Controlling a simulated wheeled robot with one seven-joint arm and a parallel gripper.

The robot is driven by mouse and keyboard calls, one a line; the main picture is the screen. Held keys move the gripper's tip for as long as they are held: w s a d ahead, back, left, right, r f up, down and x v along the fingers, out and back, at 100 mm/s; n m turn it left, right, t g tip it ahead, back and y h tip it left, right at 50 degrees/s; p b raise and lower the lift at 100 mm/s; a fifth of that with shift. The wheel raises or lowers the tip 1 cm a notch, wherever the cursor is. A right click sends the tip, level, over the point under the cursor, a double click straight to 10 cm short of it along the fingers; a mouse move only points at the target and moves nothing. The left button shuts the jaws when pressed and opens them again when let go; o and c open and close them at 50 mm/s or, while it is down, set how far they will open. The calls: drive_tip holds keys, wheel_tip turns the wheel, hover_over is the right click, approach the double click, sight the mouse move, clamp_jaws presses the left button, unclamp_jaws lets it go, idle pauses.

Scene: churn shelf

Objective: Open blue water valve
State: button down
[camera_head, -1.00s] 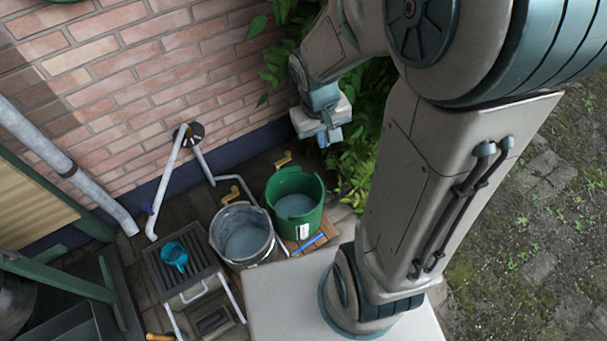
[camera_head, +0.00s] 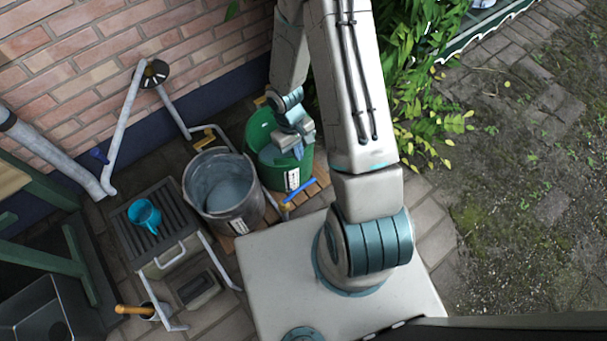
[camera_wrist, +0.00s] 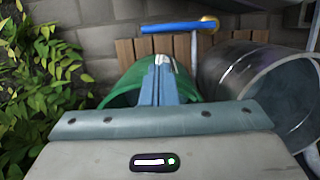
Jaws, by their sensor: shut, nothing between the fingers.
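A long blue lever handle (camera_head: 300,190) lies low in front of the green bucket in the head view. In the wrist view the blue handle (camera_wrist: 178,27) runs level near the top, with a brass fitting (camera_wrist: 208,23) at its right end.
The green bucket (camera_head: 257,135) and the grey metal bucket (camera_head: 190,187) stand close together, near the wooden slats (camera_head: 320,178). A turquoise cup (camera_head: 145,214) sits on a dark grate (camera_head: 122,226). Leafy plants (camera_head: 430,100) grow right of the arm. Open paving lies at right.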

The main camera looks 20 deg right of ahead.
sight(299, 191)
drive_tip(key=b+x, duration=0.5)
drive_tip(key=x, duration=0.5)
drive_tip(key=shift+d+r, duration=0.1)
drive_tip(key=shift+d, duration=0.05)
idle(0.3)
